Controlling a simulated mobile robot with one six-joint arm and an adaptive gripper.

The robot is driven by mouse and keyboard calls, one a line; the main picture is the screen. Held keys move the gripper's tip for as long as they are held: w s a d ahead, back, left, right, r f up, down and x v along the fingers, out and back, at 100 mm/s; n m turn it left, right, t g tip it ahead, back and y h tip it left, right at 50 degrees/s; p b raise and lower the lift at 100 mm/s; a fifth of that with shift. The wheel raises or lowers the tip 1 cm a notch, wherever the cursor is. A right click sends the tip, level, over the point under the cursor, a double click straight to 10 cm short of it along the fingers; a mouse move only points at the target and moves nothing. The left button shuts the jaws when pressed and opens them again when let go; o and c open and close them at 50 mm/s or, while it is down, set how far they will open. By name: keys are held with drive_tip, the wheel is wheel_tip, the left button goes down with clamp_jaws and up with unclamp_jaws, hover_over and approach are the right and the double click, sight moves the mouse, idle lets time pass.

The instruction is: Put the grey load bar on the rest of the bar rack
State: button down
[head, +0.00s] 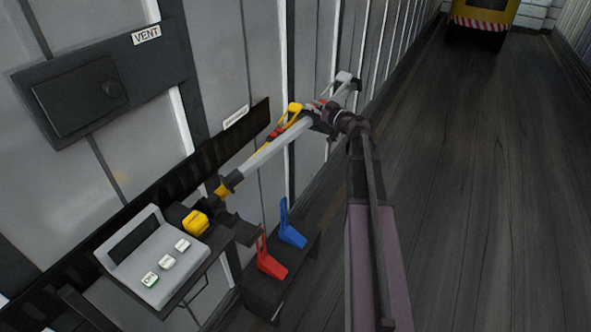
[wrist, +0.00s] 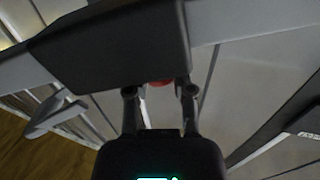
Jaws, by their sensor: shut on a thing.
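The grey load bar (head: 275,150) slants from a yellow and black collar (head: 229,181) at lower left up to my gripper (head: 322,118) near its upper right end. In the wrist view the bar (wrist: 245,17) crosses the top of the picture, with a black sleeve (wrist: 115,45) around it. My gripper (wrist: 160,92) is shut on the bar at this sleeve; the fingertips are partly hidden by it. The bar is close in front of the grey wall. The bar rack's rest cannot be clearly told apart; a dark rail with a label plate (head: 236,117) runs behind the bar.
Red (head: 269,257) and blue (head: 291,225) pieces stand on a dark ledge below the bar. A vent panel (head: 80,100) is upper left.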

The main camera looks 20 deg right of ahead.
sight(305, 122)
drive_tip(key=shift+s+a+f+n+g+y+b, duration=0.3)
drive_tip(key=shift+a+f+g+y+b, duration=0.2)
drive_tip(key=shift+a+y, duration=0.3)
drive_tip(key=shift+s+a+f+n+g+y+b, duration=0.2)
drive_tip(key=shift+a+f+n+g+y+b, duration=0.3)
drive_tip(key=shift+y, duration=0.4)
drive_tip(key=shift+s+a+f+n+g+y+b, duration=0.15)
drive_tip(key=shift+s+a+f+g+y+b, duration=0.1)
drive_tip(key=shift+a+y, duration=0.15)
drive_tip(key=shift+s+a+f+n+g+y+b, duration=0.1)
drive_tip(key=shift+s+a+n+g+y+b, duration=0.05)
drive_tip(key=shift+s+a+y, duration=0.15)
drive_tip(key=shift+r+p, duration=0.7)
drive_tip(key=shift+r, duration=0.05)
wheel_tip(305, 122, up, 18)
drive_tip(key=p, duration=1.8)
drive_tip(key=shift+r, duration=0.2)
drive_tip(key=shift+s, duration=0.1)
